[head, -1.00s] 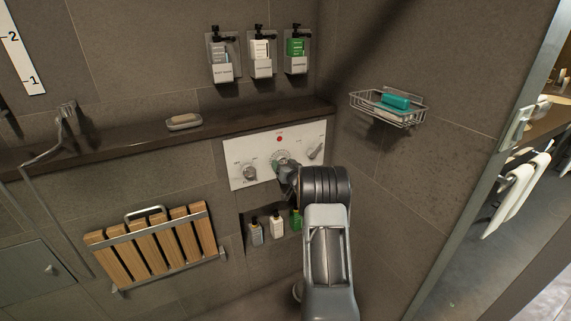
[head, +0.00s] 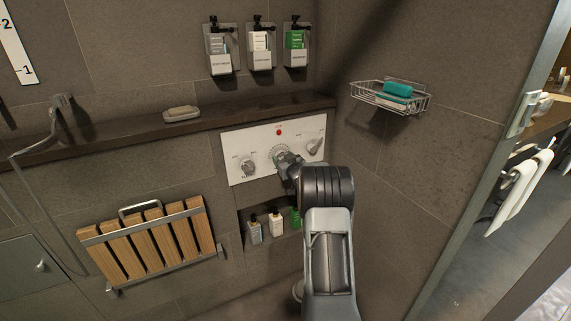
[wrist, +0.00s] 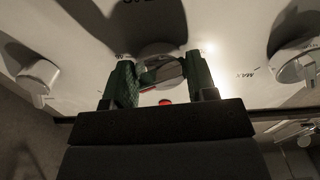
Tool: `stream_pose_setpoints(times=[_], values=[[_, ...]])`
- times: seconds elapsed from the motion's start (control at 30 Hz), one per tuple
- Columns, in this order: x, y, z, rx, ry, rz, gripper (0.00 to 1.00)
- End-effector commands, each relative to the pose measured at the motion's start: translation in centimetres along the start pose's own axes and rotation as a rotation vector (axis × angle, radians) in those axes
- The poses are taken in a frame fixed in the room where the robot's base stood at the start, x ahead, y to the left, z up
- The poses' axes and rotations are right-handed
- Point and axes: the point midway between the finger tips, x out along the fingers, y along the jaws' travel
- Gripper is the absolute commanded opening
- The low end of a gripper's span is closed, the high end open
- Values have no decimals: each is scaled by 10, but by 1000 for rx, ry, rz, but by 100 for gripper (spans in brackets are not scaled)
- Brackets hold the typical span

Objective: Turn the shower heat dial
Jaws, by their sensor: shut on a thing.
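A white control panel (head: 245,142) on the tiled wall carries a left knob (head: 248,166), a middle dial (head: 275,152) with a marked ring, and a right knob (head: 314,146). My gripper (head: 283,158) is at the middle dial and covers most of it. In the wrist view, the two green fingers of my gripper (wrist: 162,78) stand either side of the grey middle dial (wrist: 160,62), shut on it. A red mark shows beside the dial. The other two knobs stand apart from the fingers. The panel's lettering is too small or cut off to read fully.
A dark ledge (head: 110,133) with a soap dish (head: 182,114) runs above the panel. Several bottles (head: 276,222) stand in a niche below it. A wooden folding seat (head: 150,240) is at left. A wire basket (head: 385,97) hangs on the right wall.

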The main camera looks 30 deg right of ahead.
Motion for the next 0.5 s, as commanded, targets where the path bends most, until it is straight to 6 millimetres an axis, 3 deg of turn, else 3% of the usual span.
stream_pose_setpoints(times=[0.5], values=[[0,0,2,-377,3,-2,28]])
